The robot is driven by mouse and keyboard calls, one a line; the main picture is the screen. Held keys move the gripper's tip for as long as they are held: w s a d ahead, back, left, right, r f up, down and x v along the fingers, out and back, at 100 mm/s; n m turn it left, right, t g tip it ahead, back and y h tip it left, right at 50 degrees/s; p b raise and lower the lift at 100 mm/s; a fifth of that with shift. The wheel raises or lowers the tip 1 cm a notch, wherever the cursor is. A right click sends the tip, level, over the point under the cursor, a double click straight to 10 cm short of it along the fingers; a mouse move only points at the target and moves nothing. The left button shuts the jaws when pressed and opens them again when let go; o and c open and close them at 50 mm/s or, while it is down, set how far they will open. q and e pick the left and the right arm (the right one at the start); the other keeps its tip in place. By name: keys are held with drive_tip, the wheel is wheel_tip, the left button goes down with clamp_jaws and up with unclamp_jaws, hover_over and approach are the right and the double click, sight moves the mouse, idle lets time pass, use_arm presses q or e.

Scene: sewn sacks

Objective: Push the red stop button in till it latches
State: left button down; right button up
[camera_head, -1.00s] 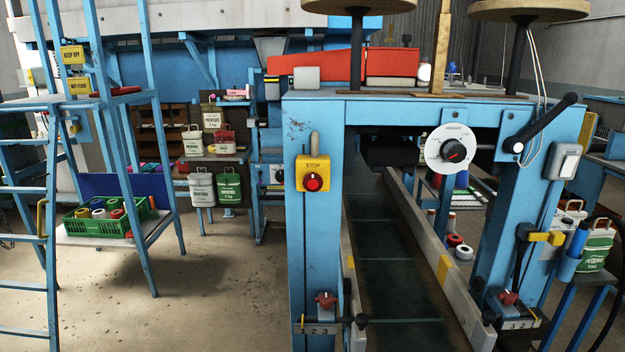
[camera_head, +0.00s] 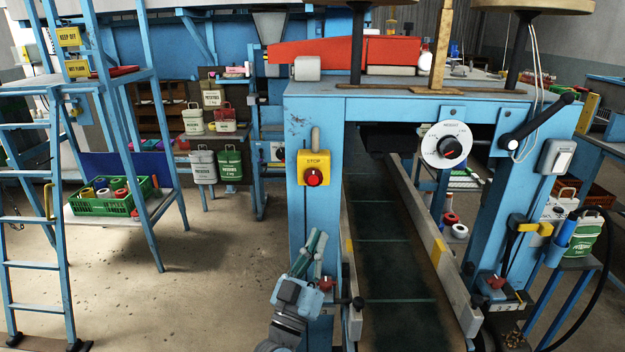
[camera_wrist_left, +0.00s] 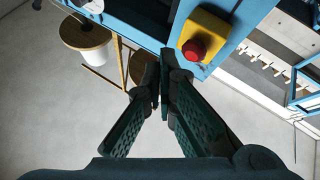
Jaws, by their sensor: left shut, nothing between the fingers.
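The red stop button (camera_head: 314,178) sits on a yellow box (camera_head: 314,160) on the blue post of the machine frame. It stands out from the box. In the left wrist view the red button (camera_wrist_left: 193,50) and its yellow box (camera_wrist_left: 208,32) are beyond the fingertips, up and to the right. My left gripper (camera_head: 318,240) is below the button in the head view, pointing up, with a gap between. In the left wrist view its fingers (camera_wrist_left: 160,78) come together at the tips with nothing between them. My right gripper is not in view.
A conveyor belt (camera_head: 395,260) runs to the right of the post. A knob (camera_head: 326,283) and a black handle (camera_head: 358,303) project near my left gripper. A blue ladder (camera_head: 35,230) and a green crate (camera_head: 110,197) stand at the left. The floor between is clear.

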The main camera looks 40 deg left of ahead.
sight(314, 177)
use_arm(q)
wheel_tip(314, 177, up, 8)
drive_tip(key=s+n+t+y, duration=0.1)
drive_tip(key=s+n+y, duration=0.1)
drive_tip(key=shift+s+a+r+n+y, duration=0.15)
drive_tip(key=shift+s+a+n+y, duration=0.15)
drive_tip(key=shift+s+n, duration=0.1)
drive_tip(key=shift+w, duration=0.1)
drive_tip(key=w+a+b, duration=0.3)
drive_tip(key=w+a, duration=0.2)
drive_tip(key=w, duration=0.2)
drive_tip(key=shift+a, duration=0.15)
idle(1.0)
drive_tip(key=shift+w+a, duration=0.2)
drive_tip(key=shift+w, duration=0.15)
